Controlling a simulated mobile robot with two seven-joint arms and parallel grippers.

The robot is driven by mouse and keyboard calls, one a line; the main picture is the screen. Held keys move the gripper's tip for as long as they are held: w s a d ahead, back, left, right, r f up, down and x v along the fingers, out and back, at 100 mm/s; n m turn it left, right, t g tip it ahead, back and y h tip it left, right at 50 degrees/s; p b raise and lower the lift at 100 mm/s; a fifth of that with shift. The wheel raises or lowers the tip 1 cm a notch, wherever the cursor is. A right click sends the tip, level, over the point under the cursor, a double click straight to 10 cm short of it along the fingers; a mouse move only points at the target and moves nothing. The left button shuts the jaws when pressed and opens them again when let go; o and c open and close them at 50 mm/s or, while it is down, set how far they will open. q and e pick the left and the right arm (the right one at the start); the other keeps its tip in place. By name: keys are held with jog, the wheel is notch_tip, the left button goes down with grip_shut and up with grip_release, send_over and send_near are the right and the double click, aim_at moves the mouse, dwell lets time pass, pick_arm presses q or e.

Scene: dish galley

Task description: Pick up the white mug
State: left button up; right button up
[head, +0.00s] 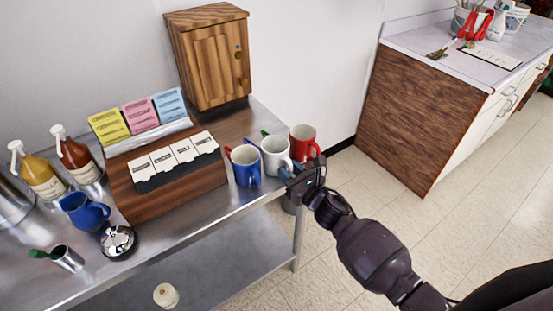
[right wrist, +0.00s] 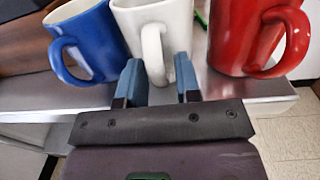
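The white mug (head: 274,158) stands upright near the right end of the steel counter, between a blue mug (head: 245,168) and a red mug (head: 302,144). My right gripper (head: 289,172) is at its handle side. In the right wrist view, the white mug (right wrist: 140,15) shows cut off at the top. The two blue fingers of my right gripper (right wrist: 161,78) stand apart, one on each side of its handle (right wrist: 154,54). Gaps show between the fingers and the handle, so the gripper is open. My left gripper is not in view.
In the right wrist view, the blue mug (right wrist: 88,42) and red mug (right wrist: 250,38) flank the fingers closely. A wooden box with label cards (head: 180,158) sits left of the mugs. A small wooden cabinet (head: 211,60) stands behind. Open floor (head: 440,235) lies right of the counter.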

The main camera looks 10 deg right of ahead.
grip_shut()
